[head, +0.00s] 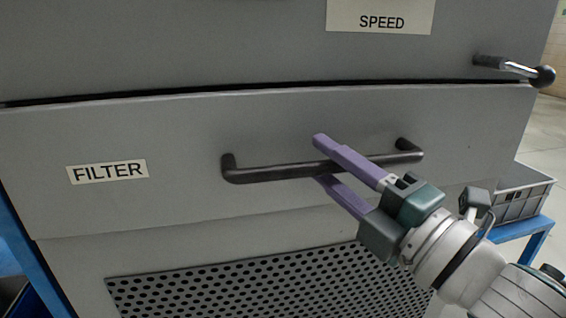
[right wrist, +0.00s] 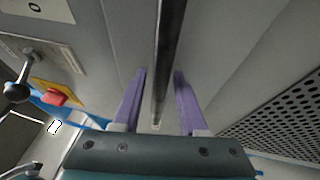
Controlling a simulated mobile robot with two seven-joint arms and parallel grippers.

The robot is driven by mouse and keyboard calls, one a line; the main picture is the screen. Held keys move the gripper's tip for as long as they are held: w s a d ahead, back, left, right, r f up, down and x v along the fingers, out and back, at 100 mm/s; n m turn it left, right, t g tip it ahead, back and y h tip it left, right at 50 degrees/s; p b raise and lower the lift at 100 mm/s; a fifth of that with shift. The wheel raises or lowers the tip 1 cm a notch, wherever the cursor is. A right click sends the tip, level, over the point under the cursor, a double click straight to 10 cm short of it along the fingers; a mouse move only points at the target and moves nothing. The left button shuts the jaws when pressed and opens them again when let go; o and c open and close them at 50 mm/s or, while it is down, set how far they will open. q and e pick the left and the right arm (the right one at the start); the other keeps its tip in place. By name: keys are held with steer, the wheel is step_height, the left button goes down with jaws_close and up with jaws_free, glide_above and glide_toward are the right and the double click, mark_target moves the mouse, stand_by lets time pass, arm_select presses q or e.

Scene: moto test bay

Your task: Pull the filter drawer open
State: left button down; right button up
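The filter drawer (head: 120,210) is a wide grey front with a FILTER label (head: 108,172) at its left. A thin dark gap runs along its top edge. Its handle (head: 260,174) is a dark horizontal bar on two posts. In the right wrist view the handle (right wrist: 168,50) passes between the fingers (right wrist: 160,73), with a gap showing on both sides. The right gripper is open. My left gripper is not in view.
A lever with a black ball knob (head: 542,77) sticks out at the upper right, below the SPEED label (head: 382,20). A perforated panel (head: 250,285) lies below the drawer. A grey crate (head: 520,206) stands at the right. The right wrist view shows a red button (right wrist: 55,96).

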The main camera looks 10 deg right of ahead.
jaws_close()
stand_by(1.1)
